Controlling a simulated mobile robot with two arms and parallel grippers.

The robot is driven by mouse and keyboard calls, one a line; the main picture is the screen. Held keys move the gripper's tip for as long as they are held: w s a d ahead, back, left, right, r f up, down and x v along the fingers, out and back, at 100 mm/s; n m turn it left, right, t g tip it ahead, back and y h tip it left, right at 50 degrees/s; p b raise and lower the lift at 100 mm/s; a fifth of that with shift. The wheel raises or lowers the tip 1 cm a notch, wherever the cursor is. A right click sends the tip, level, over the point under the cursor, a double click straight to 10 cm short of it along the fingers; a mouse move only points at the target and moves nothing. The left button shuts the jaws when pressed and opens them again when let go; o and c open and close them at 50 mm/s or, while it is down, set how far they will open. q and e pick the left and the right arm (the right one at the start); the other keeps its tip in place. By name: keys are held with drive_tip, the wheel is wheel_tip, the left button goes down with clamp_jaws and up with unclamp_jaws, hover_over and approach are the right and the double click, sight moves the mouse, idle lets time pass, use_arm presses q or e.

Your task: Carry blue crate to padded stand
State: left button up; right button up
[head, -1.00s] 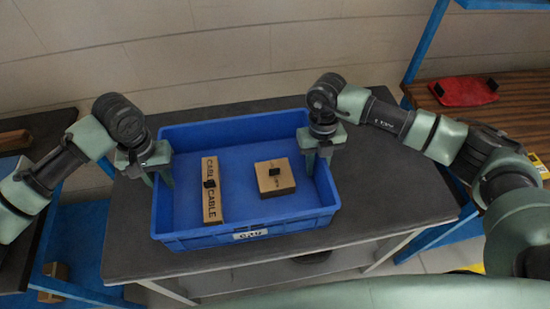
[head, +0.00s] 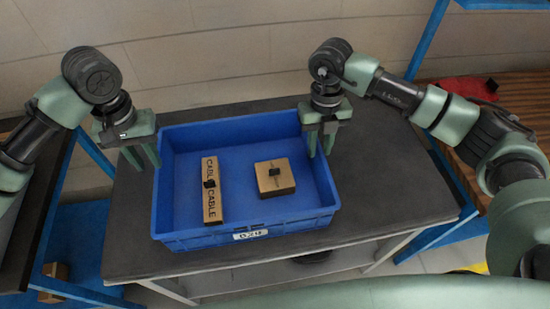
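The blue crate (head: 246,220) stands on a dark-topped table (head: 400,190), with a white label on its front wall. My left gripper (head: 143,162) is open and empty, its two fingers apart, just off the crate's left wall near the far corner. My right gripper (head: 320,150) is open at the right wall, its fingers apart on either side of the rim; whether they touch it is unclear. I cannot make out a padded stand.
The crate holds a long box (head: 212,190) marked CABLE and a squarish box (head: 275,178). A red item (head: 463,89) lies on a wooden bench at right. The table is clear right of the crate.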

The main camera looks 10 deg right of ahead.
drive_tip(key=shift+w+r, duration=0.15)
drive_tip(key=shift+r, duration=1)
drive_tip(key=shift+w+r, duration=0.1)
drive_tip(key=shift+r, duration=1)
drive_tip(key=shift+f, duration=0.1)
